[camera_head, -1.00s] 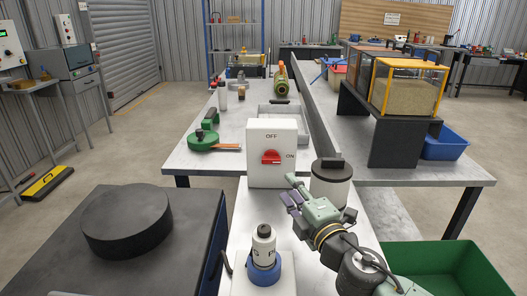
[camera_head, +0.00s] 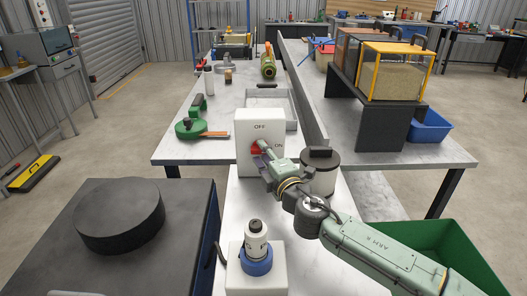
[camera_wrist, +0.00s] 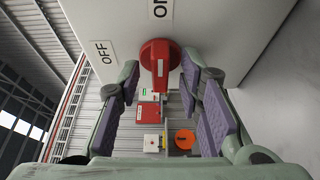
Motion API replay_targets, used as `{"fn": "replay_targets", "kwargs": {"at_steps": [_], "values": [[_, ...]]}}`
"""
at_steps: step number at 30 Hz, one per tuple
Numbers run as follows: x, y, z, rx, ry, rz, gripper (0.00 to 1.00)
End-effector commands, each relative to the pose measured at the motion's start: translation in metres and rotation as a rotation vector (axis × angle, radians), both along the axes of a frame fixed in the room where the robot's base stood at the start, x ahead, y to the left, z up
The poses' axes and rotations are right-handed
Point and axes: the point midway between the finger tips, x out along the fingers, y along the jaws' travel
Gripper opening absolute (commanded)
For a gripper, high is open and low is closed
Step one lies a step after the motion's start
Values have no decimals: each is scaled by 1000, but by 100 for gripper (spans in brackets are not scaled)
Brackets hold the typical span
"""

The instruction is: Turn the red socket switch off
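The white switch box (camera_head: 245,120) stands on the bench, with OFF marked at its top and ON at its right. Its red rotary switch (camera_head: 254,149) is partly hidden by my gripper (camera_head: 263,162) in the head view. In the wrist view, the bar of the red switch (camera_wrist: 160,60) lines up with the ON label, and the OFF label lies to the left. Gaps show between the pads and the bar.
A dark-lidded jar (camera_head: 320,172) stands right of the box, close to my arm. A white unit with a blue ring (camera_head: 257,265) stands in front. A green crate (camera_head: 440,240) is at lower right. A black round block (camera_head: 118,213) lies at left.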

Motion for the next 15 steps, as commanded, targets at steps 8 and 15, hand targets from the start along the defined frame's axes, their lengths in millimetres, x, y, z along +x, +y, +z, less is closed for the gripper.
{"fn": "replay_targets", "kwargs": {"at_steps": [8, 15], "values": [[1, 1, 0, 0, 0, 0, 33], [1, 1, 0, 0, 0, 0, 17]]}}
